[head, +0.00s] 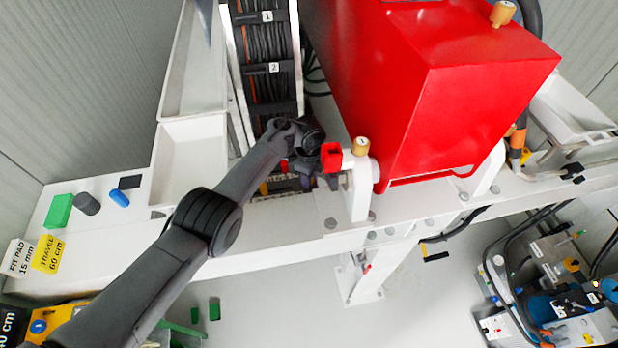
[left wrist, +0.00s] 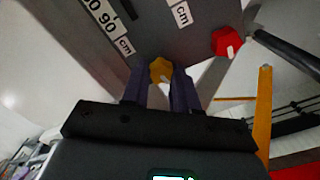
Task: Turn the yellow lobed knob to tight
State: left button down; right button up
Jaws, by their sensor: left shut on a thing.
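The yellow lobed knob (left wrist: 161,69) shows in the left wrist view, between the two dark fingers of my left gripper (left wrist: 161,82), on a grey panel with printed labels. The fingers are shut on its sides, and only its upper part shows. The tight mark cannot be made out. In the head view my left gripper (head: 328,180) is at the white beam beside the red housing, and the knob is hidden there. My right gripper is in neither view.
A red knob (left wrist: 227,41) with a pale pointer sits right of the yellow one. The red housing (head: 430,90) stands close right of my left arm. Green and blue pieces lie on the left shelf (head: 100,240).

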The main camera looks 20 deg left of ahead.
pick_arm(q)
jog(key=shift+m+b, duration=0.5)
jog(key=shift+m, duration=1.1)
jog(key=c, duration=0.9)
grip_release()
jog(key=shift+o, duration=0.2)
jog(key=shift+r, duration=0.65)
notch_tip(320, 180, up, 10)
jog(key=p, duration=0.2)
jog(key=shift+f+p, duration=0.25)
jog(key=shift+p, duration=0.05)
jog(key=shift+r, duration=0.1)
